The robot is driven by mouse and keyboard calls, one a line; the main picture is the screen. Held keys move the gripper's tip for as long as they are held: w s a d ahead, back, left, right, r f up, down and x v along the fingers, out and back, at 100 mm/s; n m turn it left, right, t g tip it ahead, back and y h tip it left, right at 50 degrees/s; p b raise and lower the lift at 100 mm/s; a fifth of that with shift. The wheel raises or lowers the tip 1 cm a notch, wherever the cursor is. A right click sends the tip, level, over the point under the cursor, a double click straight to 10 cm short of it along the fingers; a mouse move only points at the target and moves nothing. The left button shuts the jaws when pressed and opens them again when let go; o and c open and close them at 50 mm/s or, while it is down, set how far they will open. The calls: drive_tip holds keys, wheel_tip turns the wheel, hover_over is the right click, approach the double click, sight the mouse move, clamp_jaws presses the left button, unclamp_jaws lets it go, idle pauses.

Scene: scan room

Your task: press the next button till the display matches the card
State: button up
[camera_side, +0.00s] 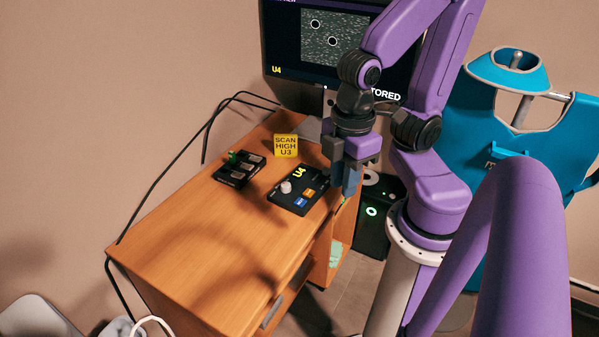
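The yellow card (286,146) stands upright on the wooden desk and reads "SCAN HIGH U3". The button labels are too small to read. The monitor display (285,50) shows a grey speckled picture with two ringed dots and "U4"; text ending in "TORED" is partly hidden by my arm. My gripper (347,190) points down right of the box, apart from the buttons. Its opening is unclear.
A black block with several switches and a green piece (238,168) sits left of the box. Cables run along the desk's back edge. A black unit with a green light (372,211) stands beyond the desk's right side. The desk's front left (180,250) is clear.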

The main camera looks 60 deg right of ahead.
clamp_jaws()
idle(0.3)
idle(1.2)
drive_tip(key=w+d+f+m+g+y, duration=0.25)
drive_tip(key=w+m, duration=0.35)
drive_tip(key=m, duration=0.5)
drive_tip(key=w+d+f+m+g+y, duration=0.15)
drive_tip(key=w+f+m, duration=0.25)
drive_tip(key=w+m, duration=0.5)
drive_tip(key=w+d+f+m+t+y, duration=0.1)
drive_tip(key=d+m, duration=0.5)
drive_tip(key=m, duration=0.6)
drive_tip(key=w+d+f+m+t+y, duration=0.1)
drive_tip(key=d+f+m+t+y, duration=0.2)
drive_tip(key=m, duration=0.9)
drive_tip(key=shift+d+f+m+t, duration=0.3)
drive_tip(key=shift+d+f+t, duration=1.1)
drive_tip(key=shift+f+t, duration=0.3)
